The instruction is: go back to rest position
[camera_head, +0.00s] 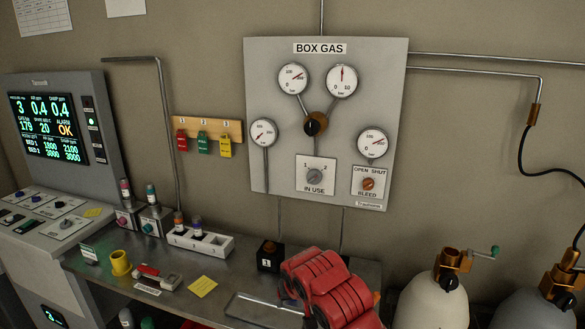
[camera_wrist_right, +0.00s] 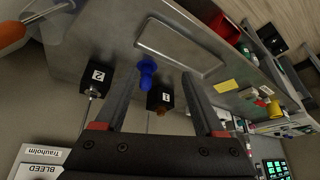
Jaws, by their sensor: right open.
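My right gripper (camera_head: 328,288) is the red ribbed shape at the bottom centre of the head view, over the bench and below the gas panel. Its fingertips are hidden there. In the right wrist view its two dark fingers (camera_wrist_right: 156,76) are spread apart. A blue knobbed object (camera_wrist_right: 148,72) shows in the gap between them, seemingly beyond the fingers, and nothing is visibly clamped. My left gripper is in neither view.
The bench (camera_head: 90,262) holds a white rack (camera_head: 212,245), a yellow cup (camera_head: 120,262) and black block 1 (camera_head: 270,257). Black block 2 (camera_wrist_right: 97,76) shows in the wrist view. The BOX GAS panel (camera_head: 270,90) hangs behind; cylinders (camera_head: 430,305) stand right.

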